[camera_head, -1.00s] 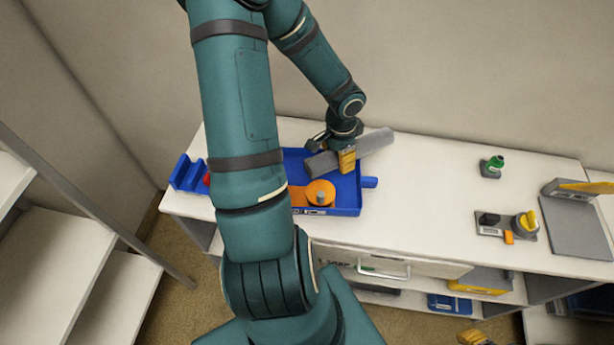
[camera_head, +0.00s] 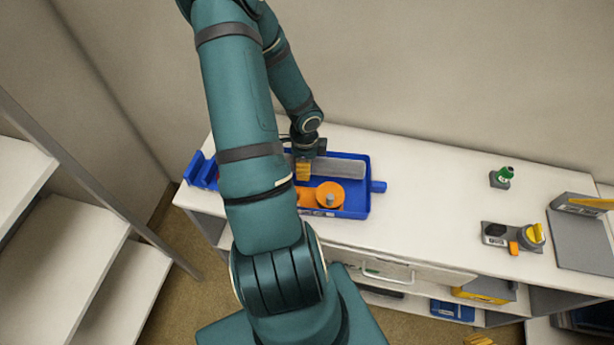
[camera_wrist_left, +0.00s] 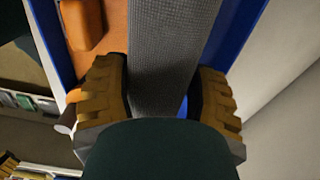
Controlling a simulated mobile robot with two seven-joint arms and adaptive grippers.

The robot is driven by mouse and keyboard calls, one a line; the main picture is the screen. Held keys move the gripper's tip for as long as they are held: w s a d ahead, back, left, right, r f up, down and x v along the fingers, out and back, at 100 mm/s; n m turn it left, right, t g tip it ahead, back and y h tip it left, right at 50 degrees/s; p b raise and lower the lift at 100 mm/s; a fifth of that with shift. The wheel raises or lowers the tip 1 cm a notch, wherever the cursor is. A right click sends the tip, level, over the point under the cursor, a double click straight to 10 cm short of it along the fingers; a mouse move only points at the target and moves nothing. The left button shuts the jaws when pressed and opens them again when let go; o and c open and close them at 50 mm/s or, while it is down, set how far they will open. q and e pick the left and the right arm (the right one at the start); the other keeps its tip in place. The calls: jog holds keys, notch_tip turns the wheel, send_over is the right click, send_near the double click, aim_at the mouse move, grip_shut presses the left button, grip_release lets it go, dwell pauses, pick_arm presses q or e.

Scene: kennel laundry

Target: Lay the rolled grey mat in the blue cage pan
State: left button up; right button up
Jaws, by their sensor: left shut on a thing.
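The rolled grey mat (camera_head: 342,168) lies lengthwise along the back wall inside the blue cage pan (camera_head: 352,214). It also shows in the left wrist view (camera_wrist_left: 172,50), between the two yellow fingers. My left gripper (camera_head: 303,172) is shut on the mat near its left end; its fingers also show in the left wrist view (camera_wrist_left: 163,95). My arm hides the left part of the pan. Whether the mat rests fully on the pan floor cannot be told. A yellow fingertip of my right gripper (camera_head: 480,341) shows at the bottom edge; its jaws are cut off.
An orange disc with a grey knob (camera_head: 329,195) sits in the front of the pan. A blue holder (camera_head: 199,170) stands at left. A green-topped item (camera_head: 502,177) and a yellow-knobbed device (camera_head: 531,237) stand on the white counter (camera_head: 430,205) at right. The counter's middle is clear.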

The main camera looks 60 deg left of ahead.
pick_arm(q)
notch_tip(320, 180, down, 4)
jog(key=shift+b, duration=0.8)
jog(key=shift+f, duration=0.2)
jog(key=shift+r, duration=0.1)
jog(key=o, duration=1)
jog(key=shift+f, duration=0.2)
